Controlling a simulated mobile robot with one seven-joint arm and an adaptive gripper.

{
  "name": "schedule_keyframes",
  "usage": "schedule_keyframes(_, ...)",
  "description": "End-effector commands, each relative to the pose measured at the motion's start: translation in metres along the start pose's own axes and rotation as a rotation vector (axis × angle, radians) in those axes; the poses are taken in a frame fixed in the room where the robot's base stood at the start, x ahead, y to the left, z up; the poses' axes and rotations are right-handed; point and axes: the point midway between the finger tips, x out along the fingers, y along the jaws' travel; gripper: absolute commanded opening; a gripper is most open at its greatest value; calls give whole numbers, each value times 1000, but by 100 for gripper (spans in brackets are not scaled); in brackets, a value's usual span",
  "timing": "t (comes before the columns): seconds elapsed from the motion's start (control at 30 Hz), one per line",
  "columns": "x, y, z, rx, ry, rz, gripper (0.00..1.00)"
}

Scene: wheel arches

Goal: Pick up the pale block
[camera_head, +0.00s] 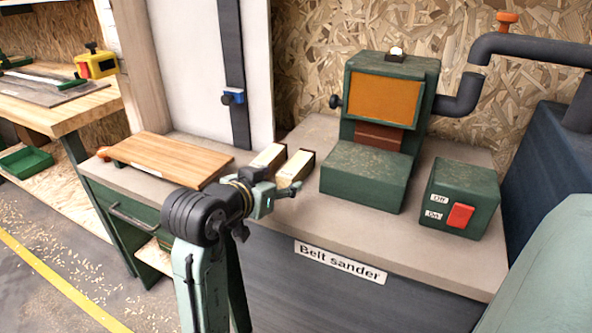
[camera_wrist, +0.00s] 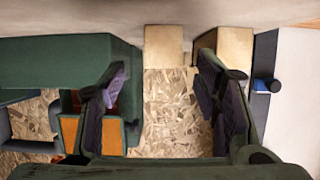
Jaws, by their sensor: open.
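Two pale wooden blocks stand side by side on the sander bench in the head view, a left one (camera_head: 268,156) and a right one (camera_head: 296,165), with a narrow gap between them. The pictures do not settle which is meant. My gripper (camera_head: 284,184) is in front of them, its jaws apart and empty. The wrist view is upside down. There the right block of the head view (camera_wrist: 164,45) appears between my open fingertips (camera_wrist: 164,76), beyond them. The other block (camera_wrist: 228,45) is partly covered by the right-hand finger.
The green belt sander (camera_head: 362,178) stands close right of the blocks, with a switch box (camera_head: 459,197) further right. A wooden board (camera_head: 170,160) lies to the left. A dark upright rail (camera_head: 233,75) with a blue clamp rises behind. Bare bench shows at the front.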

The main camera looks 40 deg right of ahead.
Motion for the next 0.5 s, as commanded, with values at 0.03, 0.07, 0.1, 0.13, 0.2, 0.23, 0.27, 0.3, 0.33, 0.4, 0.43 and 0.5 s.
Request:
schedule_keyframes(0.03,4,0,0,-2,-1,1,57)
schedule_keyframes(0.07,8,-1,0,-3,-2,1,57)
schedule_keyframes(0.1,14,-1,1,-3,-3,1,57)
schedule_keyframes(0.13,18,-2,1,-3,-3,2,57)
schedule_keyframes(0.2,30,-3,2,-4,-3,1,57)
schedule_keyframes(0.23,34,-3,2,-2,-2,2,57)
schedule_keyframes(0.27,38,-3,2,-2,-2,1,57)
schedule_keyframes(0.3,43,-3,2,-2,-1,0,57)
schedule_keyframes(0.33,45,-3,2,-2,-1,0,57)
schedule_keyframes(0.4,50,-3,2,-2,0,-1,57)
schedule_keyframes(0.43,51,-3,3,-2,1,-1,57)
schedule_keyframes(0.5,51,-4,3,-1,1,-2,57)
